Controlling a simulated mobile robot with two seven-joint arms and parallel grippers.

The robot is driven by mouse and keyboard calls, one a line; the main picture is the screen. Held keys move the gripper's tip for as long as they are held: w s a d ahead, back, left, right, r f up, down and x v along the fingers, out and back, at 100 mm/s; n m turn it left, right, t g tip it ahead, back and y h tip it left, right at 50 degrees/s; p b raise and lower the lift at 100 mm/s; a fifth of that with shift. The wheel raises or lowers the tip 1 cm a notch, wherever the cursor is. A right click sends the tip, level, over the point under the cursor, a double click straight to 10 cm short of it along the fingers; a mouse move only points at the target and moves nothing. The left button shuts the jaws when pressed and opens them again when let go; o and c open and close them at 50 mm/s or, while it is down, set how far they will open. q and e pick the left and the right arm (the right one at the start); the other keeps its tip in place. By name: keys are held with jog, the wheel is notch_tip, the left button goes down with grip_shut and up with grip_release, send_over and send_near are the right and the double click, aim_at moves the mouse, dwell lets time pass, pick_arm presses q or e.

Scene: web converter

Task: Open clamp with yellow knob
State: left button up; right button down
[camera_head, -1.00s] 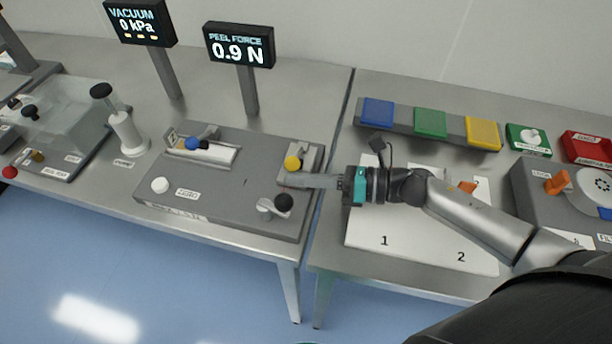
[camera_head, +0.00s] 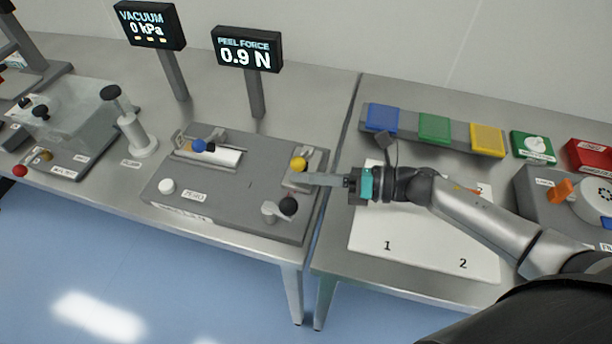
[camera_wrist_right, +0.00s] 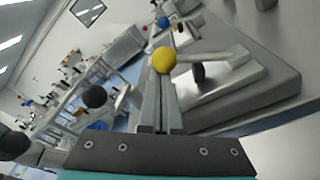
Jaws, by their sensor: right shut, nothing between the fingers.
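The yellow knob (camera_head: 298,164) sits on the clamp at the right end of the grey peel fixture (camera_head: 235,208). In the right wrist view the yellow knob (camera_wrist_right: 164,60) appears just beyond my fingertips, in line with them. My right gripper (camera_head: 306,179) is shut with nothing between its fingers. Its tips are at the clamp, close to the knob; I cannot tell whether they touch. In the right wrist view the shut fingers (camera_wrist_right: 158,84) point up toward the knob. My left gripper is not in view.
A black-knobbed lever (camera_head: 288,206) stands nearer the front of the fixture, and a blue-knobbed clamp (camera_head: 198,146) at its back left. A white numbered sheet (camera_head: 425,245) lies under my right arm. Blue, green and yellow blocks (camera_head: 434,128) stand behind it.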

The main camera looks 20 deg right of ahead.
jog(key=shift+w+d+r+m+p, duration=0.15)
jog(key=shift+w+r+m+p, duration=0.1)
jog(key=shift+r+m, duration=0.25)
jog(key=shift+w+d+r+m+p, duration=0.1)
jog(key=shift+r+m+p, duration=0.1)
jog(key=shift+r+m, duration=0.3)
jog(key=r+m, duration=0.1)
jog(key=w+d+r+m+y, duration=0.1)
jog(key=m, duration=0.1)
jog(key=shift+w+g+p, duration=0.25)
jog(key=shift+g+p, duration=0.05)
jog(key=m, duration=0.1)
jog(key=w+d+r+m, duration=0.1)
jog(key=m, duration=0.1)
jog(key=shift+w, duration=0.15)
jog(key=m, duration=0.1)
jog(key=w+d+m+b, duration=0.1)
jog(key=shift+w+r+m+y, duration=0.3)
jog(key=shift+r+y, duration=0.05)
jog(key=shift+y, duration=0.05)
jog(key=shift+w+d+r, duration=0.1)
jog(key=shift+w+d, duration=0.1)
jog(key=shift+w, duration=0.2)
jog(key=shift+d, duration=0.15)
